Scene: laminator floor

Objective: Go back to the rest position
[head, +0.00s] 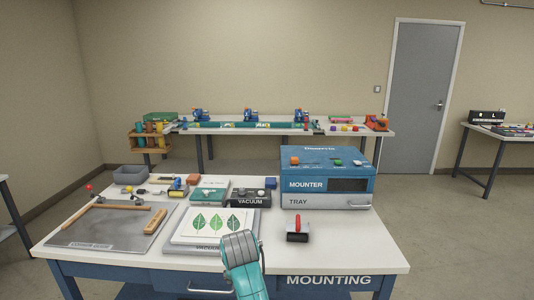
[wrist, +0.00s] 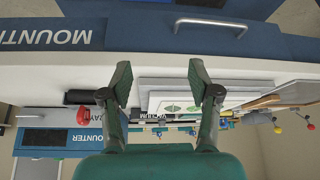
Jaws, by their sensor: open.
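My gripper (wrist: 160,82) is open in the wrist view, its two dark green pads wide apart with nothing between them. The wrist view is upside down. It looks from in front of the blue table's drawer front, with the white table top (wrist: 60,76) behind the fingers. In the head view a teal and grey part of my arm rises at the bottom centre, in front of the white table top (head: 330,250). My fingertips cannot be made out there. No object is held.
On the table stand the blue mounter (head: 328,172), a red-handled tool (head: 297,230), a framed leaf print (head: 213,224), a grey corner-guide board (head: 110,228) and a grey bin (head: 130,174). The drawer handle (wrist: 211,24) is close to my gripper. The table's front right is clear.

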